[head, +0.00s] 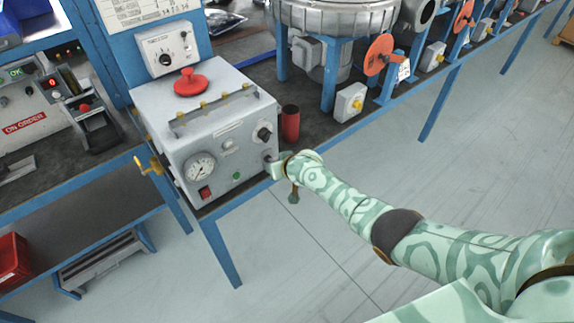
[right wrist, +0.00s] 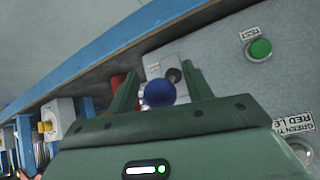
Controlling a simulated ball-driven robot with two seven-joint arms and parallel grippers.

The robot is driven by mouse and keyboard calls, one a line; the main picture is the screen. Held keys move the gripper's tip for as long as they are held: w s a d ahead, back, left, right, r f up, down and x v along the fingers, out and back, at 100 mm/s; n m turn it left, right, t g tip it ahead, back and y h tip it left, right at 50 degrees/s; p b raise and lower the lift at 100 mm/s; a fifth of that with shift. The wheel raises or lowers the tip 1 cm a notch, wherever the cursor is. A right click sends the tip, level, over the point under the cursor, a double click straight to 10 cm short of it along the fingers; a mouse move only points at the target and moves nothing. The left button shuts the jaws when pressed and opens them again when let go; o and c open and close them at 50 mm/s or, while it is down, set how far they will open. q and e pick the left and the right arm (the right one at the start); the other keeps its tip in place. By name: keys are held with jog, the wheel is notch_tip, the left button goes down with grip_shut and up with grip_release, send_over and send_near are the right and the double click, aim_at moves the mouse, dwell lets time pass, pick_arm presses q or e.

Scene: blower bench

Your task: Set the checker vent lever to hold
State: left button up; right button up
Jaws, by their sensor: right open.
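The checker is a grey box (head: 190,125) on the bench, with a dial gauge (head: 201,168), a red switch and a green button on its front. In the right wrist view a lever with a blue ball knob (right wrist: 159,93) stands out from the grey panel, its dark pivot (right wrist: 174,75) on a pale plate. My right gripper (head: 272,168) is at the lower right of the box front. In the right wrist view (right wrist: 160,82) its fingers are apart, one on each side of the blue knob, with gaps visible. The lever's position marks are not readable. My left gripper is out of view.
A green button (right wrist: 260,48) labelled TEST sits beside the lever. A red cylinder (head: 290,123) stands just right of the box. A black knob (head: 264,133) is above my gripper. A yellow-handled valve (head: 148,164) is on the box's left. Floor in front is clear.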

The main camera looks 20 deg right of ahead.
pick_arm(q)
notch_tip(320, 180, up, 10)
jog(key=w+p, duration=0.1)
jog(key=p, duration=0.8)
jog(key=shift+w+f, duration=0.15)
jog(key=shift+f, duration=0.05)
pick_arm(e)
jog(key=v, duration=1.5)
jog(key=shift+s+r, duration=0.25)
jog(key=shift+s, duration=0.05)
